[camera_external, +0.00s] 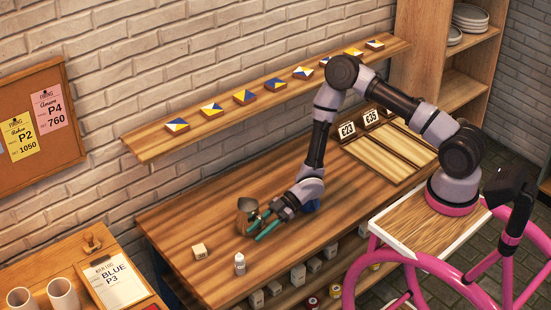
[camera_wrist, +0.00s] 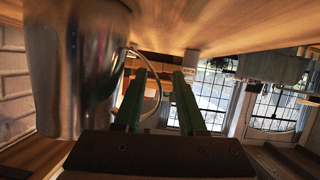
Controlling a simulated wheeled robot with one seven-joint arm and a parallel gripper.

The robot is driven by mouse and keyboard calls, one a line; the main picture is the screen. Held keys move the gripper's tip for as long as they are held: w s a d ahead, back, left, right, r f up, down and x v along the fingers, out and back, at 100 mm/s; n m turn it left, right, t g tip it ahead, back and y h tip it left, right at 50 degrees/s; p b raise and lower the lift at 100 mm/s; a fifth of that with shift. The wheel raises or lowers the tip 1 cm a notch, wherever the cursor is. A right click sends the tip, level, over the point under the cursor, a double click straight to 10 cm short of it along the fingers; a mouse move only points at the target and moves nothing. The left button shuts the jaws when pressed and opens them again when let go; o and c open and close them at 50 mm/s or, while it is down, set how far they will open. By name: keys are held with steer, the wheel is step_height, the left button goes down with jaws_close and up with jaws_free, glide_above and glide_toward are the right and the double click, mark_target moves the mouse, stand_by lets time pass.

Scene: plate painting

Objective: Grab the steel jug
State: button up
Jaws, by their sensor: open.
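The steel jug (camera_external: 247,207) stands on the wooden worktable, near the wall. My gripper (camera_external: 253,233) is low at the jug's right front side, with its two green fingers apart. In the wrist view the jug's shiny body (camera_wrist: 88,60) fills the left side, outside the left finger. Its thin curved handle (camera_wrist: 158,88) shows in the gap between the open fingers of my gripper (camera_wrist: 160,76). I cannot tell whether a finger touches the handle or the body. The jug's lower part is partly hidden by the fingers in the external view.
A blue object (camera_external: 311,206) is partly hidden behind my wrist. A wall shelf (camera_external: 150,148) with painted tiles runs above. The table's left end is clear.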

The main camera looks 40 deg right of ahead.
steer(key=shift+a+f, duration=0.2)
steer(key=shift+a, duration=0.25)
jaws_close()
stand_by(1.1)
